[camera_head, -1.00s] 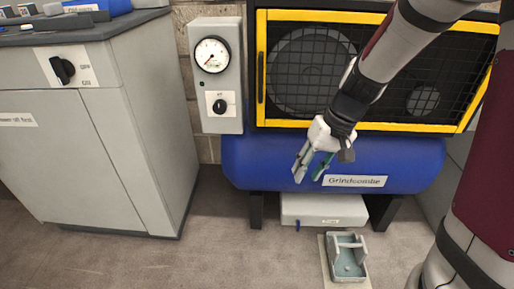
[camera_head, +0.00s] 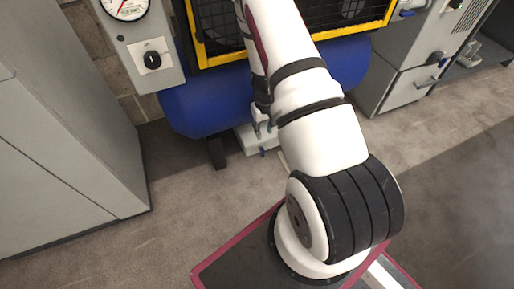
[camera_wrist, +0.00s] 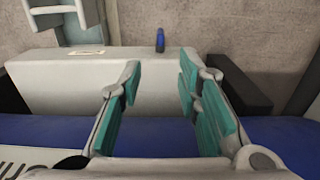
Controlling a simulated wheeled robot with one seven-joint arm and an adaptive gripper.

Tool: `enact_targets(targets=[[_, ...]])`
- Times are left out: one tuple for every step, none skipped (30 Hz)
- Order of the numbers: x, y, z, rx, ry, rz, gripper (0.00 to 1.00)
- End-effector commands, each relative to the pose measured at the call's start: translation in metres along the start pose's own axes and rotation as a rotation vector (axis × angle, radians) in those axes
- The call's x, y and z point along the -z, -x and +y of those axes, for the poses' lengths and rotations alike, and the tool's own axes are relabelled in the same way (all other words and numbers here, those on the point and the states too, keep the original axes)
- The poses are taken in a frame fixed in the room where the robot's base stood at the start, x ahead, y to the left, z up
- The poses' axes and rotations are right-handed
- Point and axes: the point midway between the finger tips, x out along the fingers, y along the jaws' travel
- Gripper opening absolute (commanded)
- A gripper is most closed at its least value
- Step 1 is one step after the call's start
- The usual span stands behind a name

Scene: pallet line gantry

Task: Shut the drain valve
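The drain valve shows as a small blue lever (camera_wrist: 160,40) at the edge of a white box (camera_wrist: 60,82) in the wrist view. In the head view the blue lever (camera_head: 262,152) is tiny, at the front of the white box (camera_head: 244,142) under the blue tank (camera_head: 200,108). My gripper (camera_wrist: 158,80) is open and empty, its teal-padded fingers spread to either side of the lever's line. The lever lies beyond the fingertips, apart from them. In the head view my arm hides much of the gripper (camera_head: 264,130).
A grey cabinet (camera_head: 60,150) stands at left. A grey control box (camera_head: 145,45) with gauge and black knob (camera_head: 152,60) is beside the yellow-framed grille (camera_head: 345,32). A grey tray (camera_wrist: 62,8) lies near the box. Open floor (camera_head: 435,125) is at right.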

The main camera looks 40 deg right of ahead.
Motion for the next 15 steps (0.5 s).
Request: enact_targets(targets=[[-0.001, -0.005, 0.001, -0.001, -0.001, -0.002, 0.31], [-0.001, -0.007, 0.001, -0.001, -0.002, -0.002, 0.31], [-0.001, -0.012, 0.000, 0.000, -0.001, -0.002, 0.31], [-0.001, -0.016, 0.000, 0.000, -0.001, -0.002, 0.31], [-0.001, -0.020, 0.000, 0.000, 0.000, -0.001, 0.31], [-0.001, -0.027, 0.000, 0.000, -0.001, -0.002, 0.31], [-0.001, -0.033, 0.000, 0.000, -0.002, -0.002, 0.31], [-0.001, -0.039, 0.000, 0.000, -0.001, -0.002, 0.31], [-0.001, -0.047, 0.000, 0.000, 0.000, -0.002, 0.31], [-0.001, -0.053, 0.000, 0.000, -0.002, -0.002, 0.31], [-0.001, -0.059, 0.000, 0.000, -0.002, -0.002, 0.31], [-0.001, -0.067, 0.000, 0.000, 0.000, -0.002, 0.31], [-0.001, -0.073, 0.000, 0.001, -0.001, -0.002, 0.31], [-0.002, -0.079, 0.000, 0.001, -0.002, -0.003, 0.31], [-0.001, -0.087, 0.000, 0.001, 0.000, -0.002, 0.31]])
